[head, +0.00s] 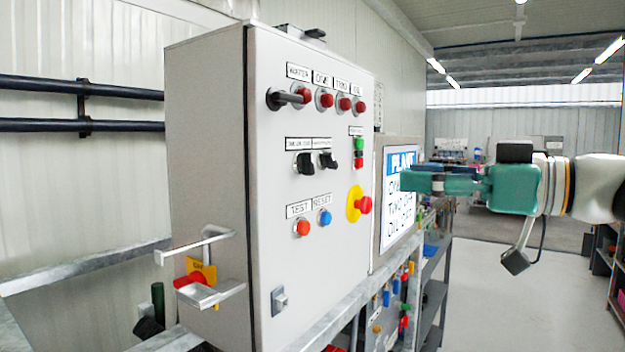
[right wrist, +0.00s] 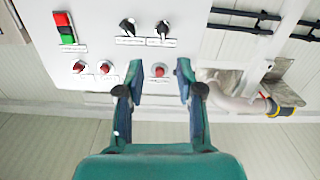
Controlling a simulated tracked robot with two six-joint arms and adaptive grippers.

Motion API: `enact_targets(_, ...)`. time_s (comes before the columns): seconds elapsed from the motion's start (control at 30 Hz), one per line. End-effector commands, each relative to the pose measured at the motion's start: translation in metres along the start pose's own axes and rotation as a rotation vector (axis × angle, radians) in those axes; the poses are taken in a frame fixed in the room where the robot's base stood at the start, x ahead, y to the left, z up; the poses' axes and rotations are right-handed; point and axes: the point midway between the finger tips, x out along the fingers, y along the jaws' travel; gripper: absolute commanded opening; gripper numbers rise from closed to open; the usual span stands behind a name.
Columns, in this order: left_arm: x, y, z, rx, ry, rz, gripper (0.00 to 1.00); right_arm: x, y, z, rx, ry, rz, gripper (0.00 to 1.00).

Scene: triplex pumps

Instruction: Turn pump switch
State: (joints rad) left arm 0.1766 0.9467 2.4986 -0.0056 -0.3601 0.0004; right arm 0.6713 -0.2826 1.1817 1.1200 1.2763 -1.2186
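The grey control cabinet (head: 280,250) stands left of centre in the head view. Two black rotary switches, a left one (head: 304,163) and a right one (head: 328,159), sit mid-panel under small labels. In the right wrist view they show as a left knob (right wrist: 127,27) and a right knob (right wrist: 163,30), beyond the fingertips. My right gripper (head: 412,181) is to the right of the panel in the head view, apart from the switches. In the right wrist view my right gripper (right wrist: 159,82) is open and empty, with a red lamp (right wrist: 159,70) seen between its fingers. My left gripper is not in view.
A row of red lamps (head: 325,99) is above the switches. Orange (head: 302,227) and blue (head: 324,217) buttons and a red emergency stop (head: 363,205) are below. A blue-and-white sign (head: 401,195) hangs behind the gripper. Open floor (head: 500,290) lies to the right.

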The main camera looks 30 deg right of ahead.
Motion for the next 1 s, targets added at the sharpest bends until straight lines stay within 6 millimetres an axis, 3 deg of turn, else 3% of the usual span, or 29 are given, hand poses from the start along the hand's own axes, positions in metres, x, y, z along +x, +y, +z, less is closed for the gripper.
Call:
enact_targets(0.17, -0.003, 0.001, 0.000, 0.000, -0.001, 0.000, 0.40, -0.006, -0.008, -0.011, -0.038, 0.012, 0.002, 0.36)
enact_targets(0.37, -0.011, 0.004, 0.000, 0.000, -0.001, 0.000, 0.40, 0.010, -0.007, -0.012, -0.034, 0.011, 0.008, 0.36)
enact_targets(1.0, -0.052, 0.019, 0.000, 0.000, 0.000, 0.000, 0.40, 0.132, -0.002, -0.012, -0.033, 0.006, 0.016, 0.36)
